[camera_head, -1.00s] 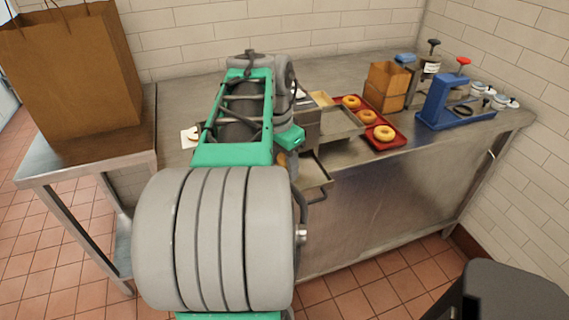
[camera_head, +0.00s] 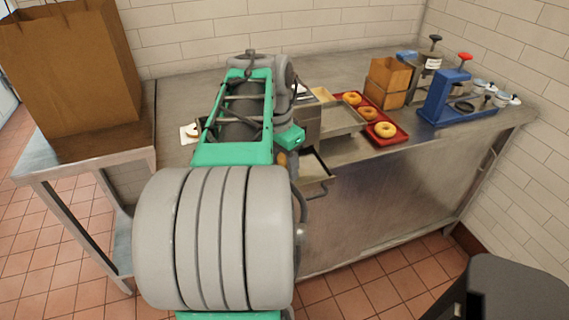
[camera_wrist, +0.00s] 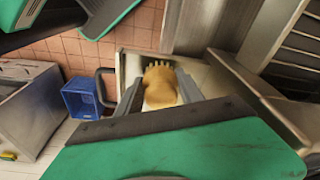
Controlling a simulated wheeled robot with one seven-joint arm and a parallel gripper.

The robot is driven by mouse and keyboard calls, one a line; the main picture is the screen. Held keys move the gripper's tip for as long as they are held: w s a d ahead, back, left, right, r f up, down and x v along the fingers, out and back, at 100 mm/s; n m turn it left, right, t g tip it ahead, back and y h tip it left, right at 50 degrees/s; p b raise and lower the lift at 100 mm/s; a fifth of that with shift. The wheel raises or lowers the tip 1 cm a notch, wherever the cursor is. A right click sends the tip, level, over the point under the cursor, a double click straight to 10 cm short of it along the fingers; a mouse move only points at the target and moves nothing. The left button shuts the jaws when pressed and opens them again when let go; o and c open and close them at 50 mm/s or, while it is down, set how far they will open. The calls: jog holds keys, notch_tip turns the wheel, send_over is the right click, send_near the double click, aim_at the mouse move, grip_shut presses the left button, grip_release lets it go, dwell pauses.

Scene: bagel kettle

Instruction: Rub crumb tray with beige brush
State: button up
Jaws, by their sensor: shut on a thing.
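The crumb tray (camera_head: 317,174) is a shallow metal drawer pulled out at the front of the metal toaster (camera_head: 309,118). It also shows in the wrist view (camera_wrist: 128,68), with a dark handle at its left. My gripper (camera_wrist: 160,92) is shut on the beige brush (camera_wrist: 161,84), whose pale bristles point away from me over the tray. I cannot tell whether the bristles touch the tray's floor. In the head view my arm hides the gripper and most or all of the brush.
A paper bag (camera_head: 75,75) stands at the left. A blue crate (camera_wrist: 84,98) sits below the tray.

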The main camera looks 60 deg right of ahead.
aim_at(314, 169)
jog(key=shift+f, duration=0.25)
jog(key=shift+s+d+r, duration=0.1)
jog(key=shift+s+d, duration=1.1)
jog(key=shift+s+d+p, duration=0.35)
jog(key=shift+s+d, duration=1.2)
jog(key=shift+w+a+f+b, duration=0.15)
jog(key=shift+w+a+b, duration=0.1)
jog(key=shift+w+a, duration=0.55)
jog(key=shift+w+a+f+b, duration=0.15)
jog(key=shift+w+a+b, duration=0.05)
jog(key=shift+w+a, duration=1.75)
jog(key=shift+a, duration=0.1)
jog(key=shift+r, duration=0.1)
notch_tip(314, 169, up, 6)
jog(key=p, duration=0.5)
jog(key=shift+d+r, duration=0.1)
